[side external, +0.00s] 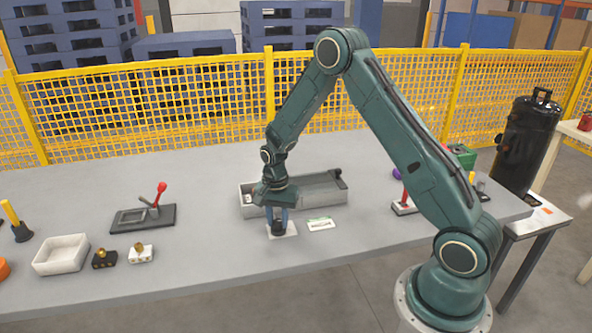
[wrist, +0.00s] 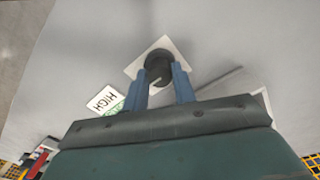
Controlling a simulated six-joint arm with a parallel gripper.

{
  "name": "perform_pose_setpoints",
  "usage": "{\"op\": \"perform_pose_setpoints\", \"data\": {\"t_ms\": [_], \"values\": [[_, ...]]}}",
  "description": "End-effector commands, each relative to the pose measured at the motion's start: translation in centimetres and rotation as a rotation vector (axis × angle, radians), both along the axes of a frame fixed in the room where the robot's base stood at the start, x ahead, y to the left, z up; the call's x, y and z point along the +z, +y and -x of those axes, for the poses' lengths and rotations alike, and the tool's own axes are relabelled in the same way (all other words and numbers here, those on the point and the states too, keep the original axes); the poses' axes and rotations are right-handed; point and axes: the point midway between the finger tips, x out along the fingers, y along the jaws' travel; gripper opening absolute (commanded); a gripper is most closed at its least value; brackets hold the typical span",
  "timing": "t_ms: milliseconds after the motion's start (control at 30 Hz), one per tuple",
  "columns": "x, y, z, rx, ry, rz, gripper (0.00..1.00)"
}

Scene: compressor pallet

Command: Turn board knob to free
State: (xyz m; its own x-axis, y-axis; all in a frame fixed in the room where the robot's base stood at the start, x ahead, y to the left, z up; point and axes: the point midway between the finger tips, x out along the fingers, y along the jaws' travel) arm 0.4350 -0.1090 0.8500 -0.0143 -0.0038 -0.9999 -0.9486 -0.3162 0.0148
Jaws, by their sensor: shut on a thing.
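The black round knob (wrist: 158,68) sits on a square white plate (wrist: 135,70) on the table. The plate also shows in the side view (side external: 291,233). My gripper (side external: 278,222) points down over the plate, with its two blue fingers on either side of the knob. In the wrist view the gripper (wrist: 165,80) is shut on the knob. A light mark shows on the knob's top, but its label direction is too small to tell. A white card reading HIGH (wrist: 105,100) lies beside the plate; it also shows in the side view (side external: 321,225).
A grey tray (side external: 325,198) stands just behind my gripper. A red-handled lever on a dark base (side external: 145,217), a white bin (side external: 62,255) and two small fittings (side external: 140,254) are to the left. Another red-handled lever (side external: 404,206) is to the right. The table front is clear.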

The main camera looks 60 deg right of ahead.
Motion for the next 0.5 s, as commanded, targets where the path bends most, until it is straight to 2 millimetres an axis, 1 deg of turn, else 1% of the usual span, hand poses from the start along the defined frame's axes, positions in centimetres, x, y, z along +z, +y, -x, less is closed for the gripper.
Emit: {"op": "perform_pose_setpoints", "data": {"t_ms": [267,500], "values": [[0.05,-0.02,-0.02,0.079,0.000,0.001,0.04],[0.05,-0.03,-0.02,0.236,0.000,0.003,0.04]]}}
